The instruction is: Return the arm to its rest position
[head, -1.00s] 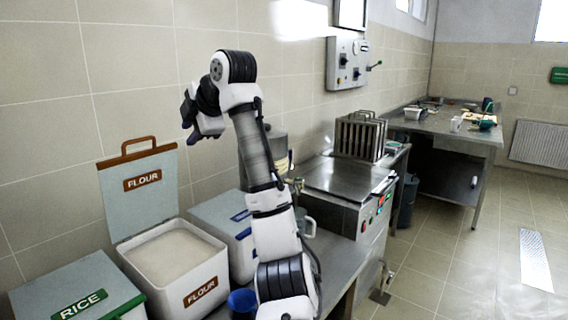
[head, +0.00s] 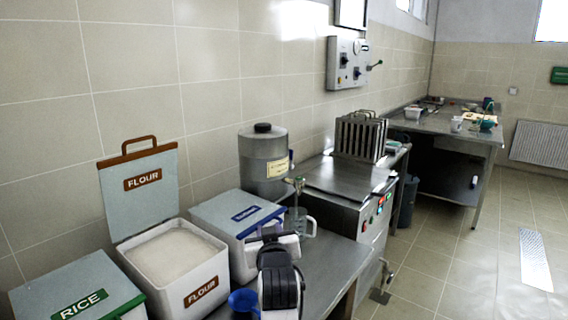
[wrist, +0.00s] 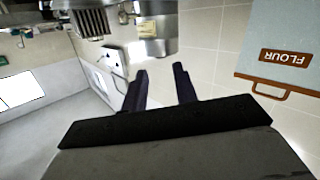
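My gripper (wrist: 160,82) shows in the wrist view with its two dark fingers apart and nothing between them. The wrist picture is upside down, with the tiled wall, the open flour lid and the steel dispenser beyond the fingers. In the head view my arm (head: 278,272) is folded low at the bottom centre, in front of the counter.
An open flour bin (head: 178,262) stands beside a closed rice bin (head: 75,285) and a blue-labelled bin (head: 232,222). A blue cup (head: 243,302), a clear jug (head: 300,224) and a steel dispenser (head: 263,165) are close to my arm. The space above the counter is clear.

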